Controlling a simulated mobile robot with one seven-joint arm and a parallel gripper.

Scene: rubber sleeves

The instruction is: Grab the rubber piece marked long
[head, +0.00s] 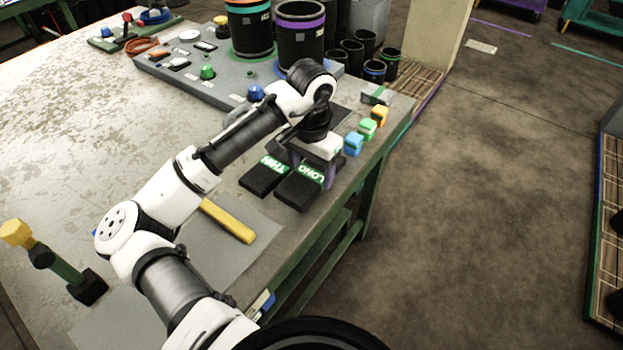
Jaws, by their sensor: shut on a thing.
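The rubber piece marked LONG (298,193) is a flat black piece with a green label, near the right edge of the workbench. Another black piece with a green label, marked THIN (262,181), lies just to its left. My gripper (318,172) is over the far end of the LONG piece, pointing down, and is shut on it. The arm and gripper body hide the fingertips and part of that piece. I cannot tell whether the piece is off the bench.
Blue (353,144), green (367,129) and orange (380,115) blocks stand along the bench edge, close to the gripper's right. A grey board (215,88) with knobs and black cylinders lies behind. A yellow bar (228,221) lies nearer. Open floor (480,220) is to the right.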

